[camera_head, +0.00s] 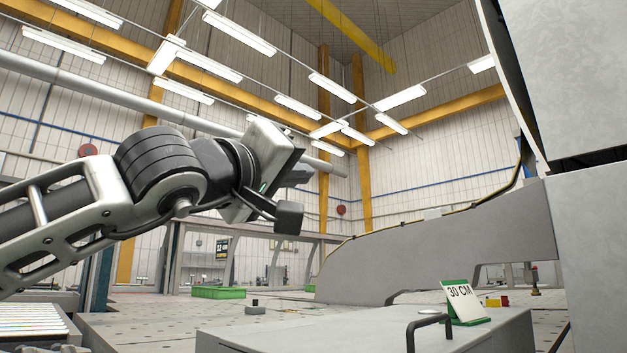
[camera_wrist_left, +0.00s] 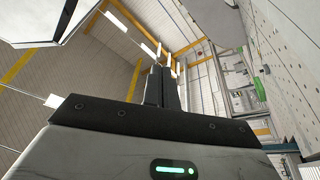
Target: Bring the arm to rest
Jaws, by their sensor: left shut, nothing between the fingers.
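My left arm comes in from the left in the head view, raised and stretched out across the hall. My left gripper (camera_head: 290,195) is at its end, in mid-air, apart from the machine and the grey box below. In the left wrist view its two dark fingers (camera_wrist_left: 161,88) lie together, shut with nothing between them. The hall tilts sideways in that view, so the wrist is rolled. My right gripper is in neither view.
A grey machine (camera_head: 590,250) stands close on the right, with a long grey side panel (camera_head: 450,255). A grey box (camera_head: 380,335) with a black handle (camera_head: 428,320) and a "30 CM" sign (camera_head: 462,300) is low in front. Green crates (camera_head: 218,292) lie farther back. Air around the gripper is clear.

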